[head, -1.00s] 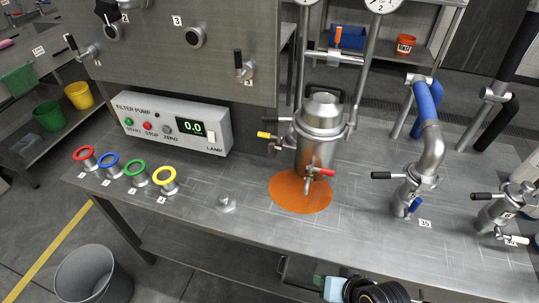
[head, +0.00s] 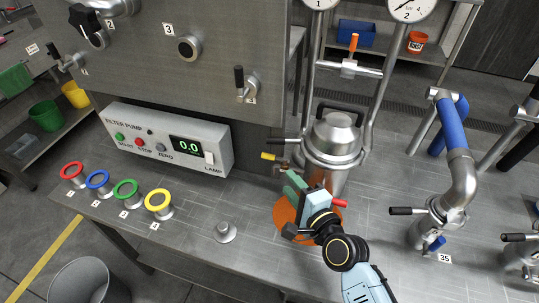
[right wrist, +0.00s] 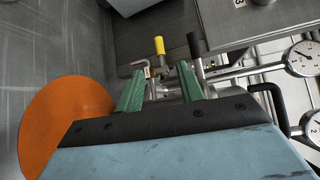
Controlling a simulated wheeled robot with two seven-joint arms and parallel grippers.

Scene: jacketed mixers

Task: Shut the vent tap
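None of the taps in view carries a readable "vent" label. The steel vessel (head: 333,140) has a yellow-handled tap (head: 268,156) on its left side and a red-handled tap (head: 339,203) low on its front. An orange-handled tap (head: 349,66) sits on the crossbar between the gauge pipes. My right gripper (head: 291,183) is just in front of the vessel, below the yellow handle. In the right wrist view its green fingers (right wrist: 160,88) are apart with nothing gripped, and the yellow handle (right wrist: 159,45) shows beyond the gap. The vessel's lower part is partly hidden by my gripper. My left gripper is not in view.
An orange disc (head: 283,214) lies under the vessel. The pump box (head: 170,138) reads 0.0. Several coloured ring-topped fittings (head: 157,200) line the bench's left. A black-handled valve (head: 408,211) on a blue-sleeved pipe stands right. A small metal knob (head: 225,231) is at the front.

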